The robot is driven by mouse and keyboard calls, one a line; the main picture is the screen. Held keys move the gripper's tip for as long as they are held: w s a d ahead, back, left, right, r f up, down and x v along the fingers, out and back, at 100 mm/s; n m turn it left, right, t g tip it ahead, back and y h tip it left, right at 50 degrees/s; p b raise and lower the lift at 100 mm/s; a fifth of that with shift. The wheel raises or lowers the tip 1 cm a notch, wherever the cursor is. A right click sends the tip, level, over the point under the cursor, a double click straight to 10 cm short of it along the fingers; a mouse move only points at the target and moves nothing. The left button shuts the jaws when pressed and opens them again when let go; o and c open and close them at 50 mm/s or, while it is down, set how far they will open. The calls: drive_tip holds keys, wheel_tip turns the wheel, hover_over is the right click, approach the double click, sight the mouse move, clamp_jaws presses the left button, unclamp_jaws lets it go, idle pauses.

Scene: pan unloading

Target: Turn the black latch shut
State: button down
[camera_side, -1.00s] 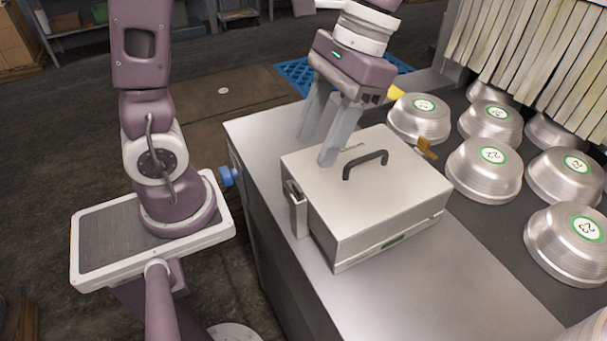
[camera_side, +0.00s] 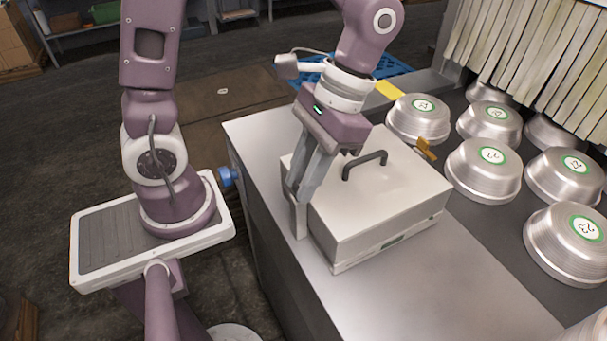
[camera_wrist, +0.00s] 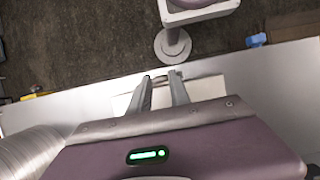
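A pale metal box (camera_side: 385,205) with a black arched handle (camera_side: 368,160) on its lid stands on the steel counter. A grey metal bracket (camera_side: 299,222) is on its left side. I cannot make out a separate black latch; my fingers cover that upper left edge. My gripper (camera_side: 298,196) points down there, with its tips at or just above the bracket; contact is unclear. In the wrist view my gripper (camera_wrist: 160,75) shows a gap between its fingers, with part of the pale box (camera_wrist: 209,88) behind. Nothing is clearly held.
Several metal pans (camera_side: 484,171) with green-ringed labels stand upside down on the dark surface at right. An orange-brown piece (camera_side: 426,150) is at the box's far right edge. A blue knob (camera_side: 228,176) sticks out at the counter's left side. The front counter is clear.

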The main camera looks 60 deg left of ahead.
idle(0.3)
drive_tip(key=m+y, duration=0.1)
drive_tip(key=m, duration=0.3)
drive_tip(key=shift+d+m+y, duration=0.2)
drive_tip(key=shift+m+y, duration=0.2)
drive_tip(key=m, duration=0.2)
drive_tip(key=m+t+y, duration=0.1)
drive_tip(key=m, duration=0.1)
drive_tip(key=shift+s+d+m, duration=0.15)
drive_tip(key=shift+m, duration=0.15)
drive_tip(key=m+t+y, duration=0.1)
drive_tip(key=m, duration=0.2)
drive_tip(key=shift+s+d+m+t, duration=0.1)
drive_tip(key=shift+m+t, duration=0.2)
drive_tip(key=m+t, duration=0.1)
drive_tip(key=m, duration=0.3)
drive_tip(key=shift+s+m+t+y, duration=0.2)
drive_tip(key=shift+m+t+y, duration=0.1)
drive_tip(key=shift+m+t, duration=0.1)
drive_tip(key=c, duration=1.2)
unclamp_jaws()
